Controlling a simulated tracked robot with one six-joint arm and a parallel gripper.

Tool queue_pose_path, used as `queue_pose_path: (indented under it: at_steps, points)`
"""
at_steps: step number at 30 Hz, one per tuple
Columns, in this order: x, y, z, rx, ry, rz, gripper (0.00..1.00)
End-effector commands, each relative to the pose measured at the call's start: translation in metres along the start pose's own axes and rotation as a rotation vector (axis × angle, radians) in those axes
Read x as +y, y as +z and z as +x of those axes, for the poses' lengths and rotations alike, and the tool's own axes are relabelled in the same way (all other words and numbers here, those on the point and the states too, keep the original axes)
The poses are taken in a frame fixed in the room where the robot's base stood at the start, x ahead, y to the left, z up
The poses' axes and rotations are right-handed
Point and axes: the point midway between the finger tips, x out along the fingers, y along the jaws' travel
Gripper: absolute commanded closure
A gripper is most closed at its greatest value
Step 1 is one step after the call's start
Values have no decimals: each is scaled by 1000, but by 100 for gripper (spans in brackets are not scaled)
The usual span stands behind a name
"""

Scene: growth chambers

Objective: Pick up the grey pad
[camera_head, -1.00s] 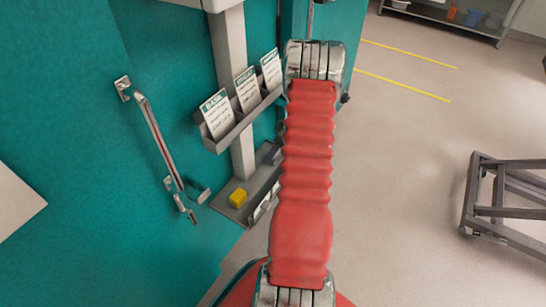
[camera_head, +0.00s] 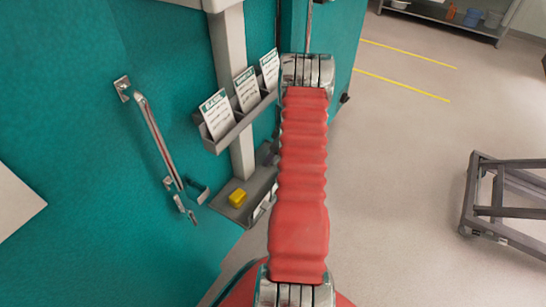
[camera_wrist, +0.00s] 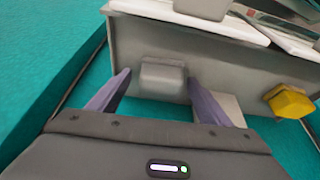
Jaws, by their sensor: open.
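A small grey block, which looks like the grey pad (camera_wrist: 162,78), is in the wrist view against a larger grey surface. My gripper (camera_wrist: 158,82) is open, with one purple-grey finger on each side of the pad in the picture. I cannot tell whether the fingertips are level with the pad or short of it. No contact is visible. In the head view my red arm hides the pad and most of the gripper.
A yellow block (camera_head: 237,197) lies on the lower grey tray (camera_head: 228,212); it also shows right of my gripper in the wrist view (camera_wrist: 290,102). Above is a card rack (camera_head: 222,142). A door handle (camera_head: 155,135) is left. A grey frame (camera_head: 500,212) stands right on open floor.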

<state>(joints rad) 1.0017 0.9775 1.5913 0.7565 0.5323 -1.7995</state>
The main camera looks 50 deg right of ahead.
Motion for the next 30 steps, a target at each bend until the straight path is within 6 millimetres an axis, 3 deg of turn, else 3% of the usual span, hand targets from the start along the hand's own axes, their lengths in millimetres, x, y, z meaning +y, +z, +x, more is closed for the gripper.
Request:
queue_pose_path:
  at_steps: [15,30]
  points:
    - [0,-1,0,1,0,-1,28]
    - [0,-1,0,1,0,-1,63]
